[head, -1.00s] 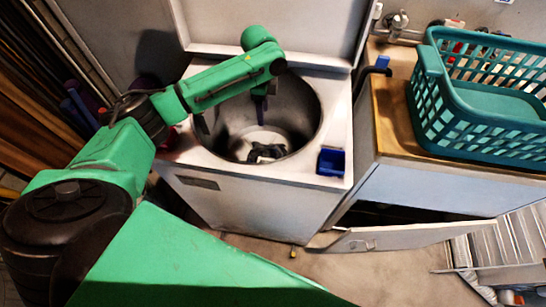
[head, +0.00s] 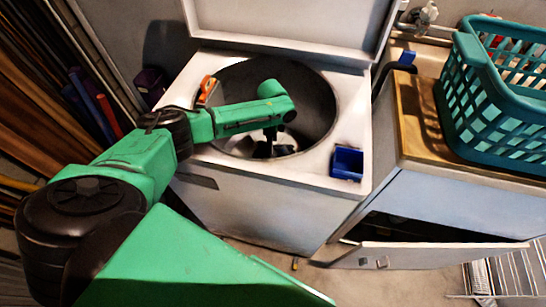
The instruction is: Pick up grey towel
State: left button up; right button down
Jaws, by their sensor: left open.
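My left arm reaches over the open top-loading washer (head: 250,205), and its wrist dips into the round metal drum (head: 318,95). My left gripper (head: 268,148) points down inside the drum, low near its floor. Its jaws are open, but the fingers are small, dark and partly hidden by the arm. Dark and pale patches show at the drum's bottom around the fingers. I cannot tell which of these, if any, is the grey towel, or whether the fingers touch it. My right gripper is not in view.
The washer's raised lid (head: 290,22) stands behind the drum. A blue box (head: 347,163) sits on the washer's front right corner. An orange-handled item (head: 207,90) is at the drum's left rim. A teal basket (head: 485,115) stands on the wooden-topped cabinet (head: 415,125), whose door (head: 430,256) hangs open.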

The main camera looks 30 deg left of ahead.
pick_arm(q)
jog(key=shift+f, duration=0.45)
grip_shut()
jog(key=shift+w+r, duration=0.1)
dwell(1.0)
